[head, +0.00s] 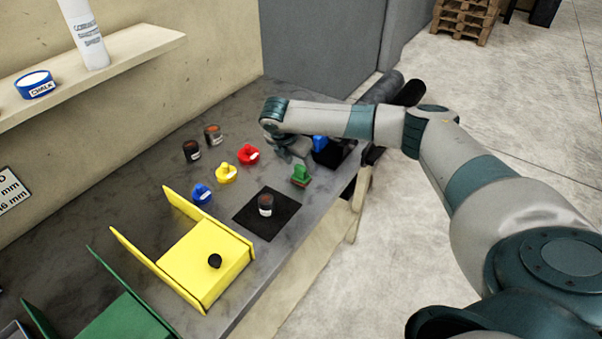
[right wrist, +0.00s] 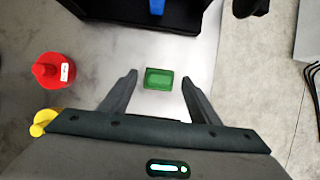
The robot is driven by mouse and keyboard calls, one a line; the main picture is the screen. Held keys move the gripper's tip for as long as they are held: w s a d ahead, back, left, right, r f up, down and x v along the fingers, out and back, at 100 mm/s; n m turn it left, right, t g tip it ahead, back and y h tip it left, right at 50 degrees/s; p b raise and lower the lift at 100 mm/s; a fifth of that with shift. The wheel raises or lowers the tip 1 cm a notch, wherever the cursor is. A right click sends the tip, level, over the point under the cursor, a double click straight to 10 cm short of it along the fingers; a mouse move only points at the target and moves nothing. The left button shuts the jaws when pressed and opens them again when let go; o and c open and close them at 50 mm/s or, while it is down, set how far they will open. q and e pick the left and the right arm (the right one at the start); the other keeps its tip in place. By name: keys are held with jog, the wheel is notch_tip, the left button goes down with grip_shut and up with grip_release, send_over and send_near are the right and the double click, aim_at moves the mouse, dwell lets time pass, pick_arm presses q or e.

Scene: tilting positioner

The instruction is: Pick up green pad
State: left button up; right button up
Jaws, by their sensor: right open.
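The green pad (head: 300,175) stands on the grey table near its right edge. In the right wrist view the green pad (right wrist: 158,78) shows from above, between and just beyond the two open fingers. My right gripper (head: 291,153) is open and empty, above the table behind and slightly left of the green pad. It also shows in the right wrist view (right wrist: 160,88), with its fingers apart and not visibly touching the pad. My left gripper is not in view.
Nearby are a red pad (head: 248,154), a yellow pad (head: 226,173), a blue pad (head: 202,193) and a black tray (head: 334,155) holding a blue item. A dark jar (head: 265,206) stands on a black mat (head: 283,222). A yellow tilted stand (head: 205,262) is in front.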

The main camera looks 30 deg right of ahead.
aim_at(301, 167)
jog(key=shift+p+x, duration=0.45)
jog(key=shift+x, duration=1.15)
jog(key=c, duration=1.2)
